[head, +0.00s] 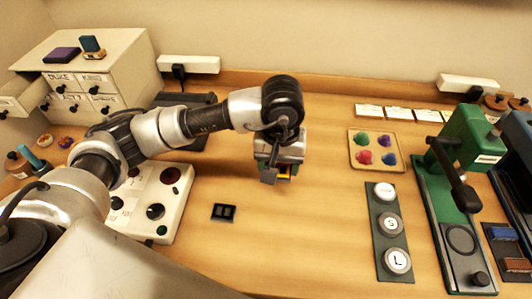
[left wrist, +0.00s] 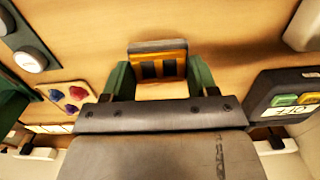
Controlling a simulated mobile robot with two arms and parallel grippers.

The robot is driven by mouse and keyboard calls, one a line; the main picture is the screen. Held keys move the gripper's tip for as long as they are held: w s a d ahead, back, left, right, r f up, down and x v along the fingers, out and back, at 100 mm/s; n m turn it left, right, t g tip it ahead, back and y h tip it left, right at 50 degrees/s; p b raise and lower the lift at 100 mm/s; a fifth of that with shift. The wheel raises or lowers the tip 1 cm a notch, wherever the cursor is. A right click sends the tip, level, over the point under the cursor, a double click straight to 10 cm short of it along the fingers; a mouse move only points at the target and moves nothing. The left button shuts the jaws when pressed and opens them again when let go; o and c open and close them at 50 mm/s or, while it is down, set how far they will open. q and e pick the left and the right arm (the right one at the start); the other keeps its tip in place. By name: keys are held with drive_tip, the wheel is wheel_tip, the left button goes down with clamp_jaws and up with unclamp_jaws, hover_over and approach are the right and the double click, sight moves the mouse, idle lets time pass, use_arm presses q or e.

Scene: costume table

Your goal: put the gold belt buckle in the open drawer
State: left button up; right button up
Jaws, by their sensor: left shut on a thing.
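The gold belt buckle (left wrist: 158,66) is a gold-orange frame with dark slots. It sits between the green-sided fingers of my left gripper (left wrist: 160,78) in the left wrist view. In the head view, my left gripper (head: 279,172) is shut on it over the middle of the table, and only a small yellow-gold part (head: 285,169) shows below the jaws. The open drawer (head: 22,98) sticks out of the white cabinet (head: 118,58) at the far left, well away from the gripper. Its inside is only partly visible. My right gripper is not in view.
A black buckle-like piece (head: 223,212) lies on the table. A white box with round knobs (head: 155,211) stands below my left arm. A tray of colored gems (head: 375,151), a button strip (head: 390,230) and a green press (head: 470,150) stand right. The table's middle is mostly clear.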

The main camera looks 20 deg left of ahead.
use_arm(q)
drive_tip(key=p, duration=0.3)
hover_over(249, 169)
wheel_tip(249, 169, down, 6)
drive_tip(key=shift+f, duration=0.15)
drive_tip(key=shift+w+a+f, duration=0.1)
drive_tip(key=shift+f, duration=0.1)
wheel_tip(249, 169, down, 3)
drive_tip(key=shift+f+p, duration=0.15)
drive_tip(key=shift+p, duration=0.65)
drive_tip(key=shift+f, duration=0.3)
drive_tip(key=shift+f, duration=0.2)
drive_tip(key=o, duration=0.9)
